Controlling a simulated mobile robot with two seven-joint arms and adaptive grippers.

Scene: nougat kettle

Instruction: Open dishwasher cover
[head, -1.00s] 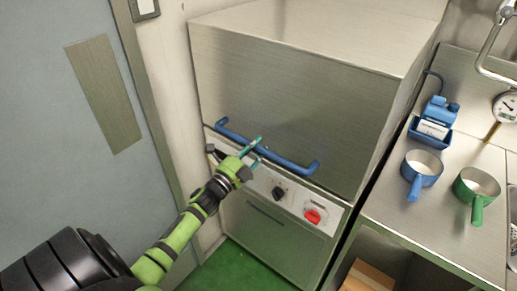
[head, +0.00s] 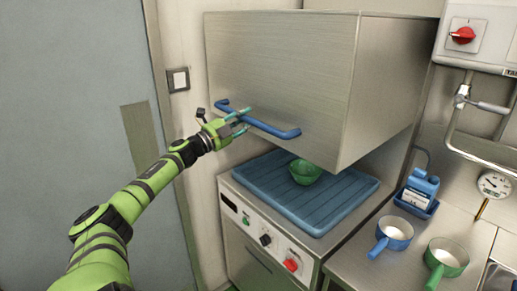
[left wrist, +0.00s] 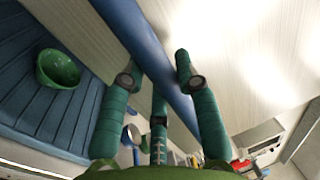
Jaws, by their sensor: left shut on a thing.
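The steel dishwasher cover (head: 300,75) is raised well above the machine's base, with an open gap under it. Its blue bar handle (head: 272,129) runs along the lower front edge. My left gripper (head: 240,117) is shut on the handle toward its left end. In the left wrist view the fingers (left wrist: 158,85) lie on both sides of the blue handle (left wrist: 160,60). My right gripper is not in view.
Under the cover a blue ribbed rack (head: 270,192) holds a green bowl (head: 305,172). The control panel (head: 262,238) is below. A wall and door are left.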

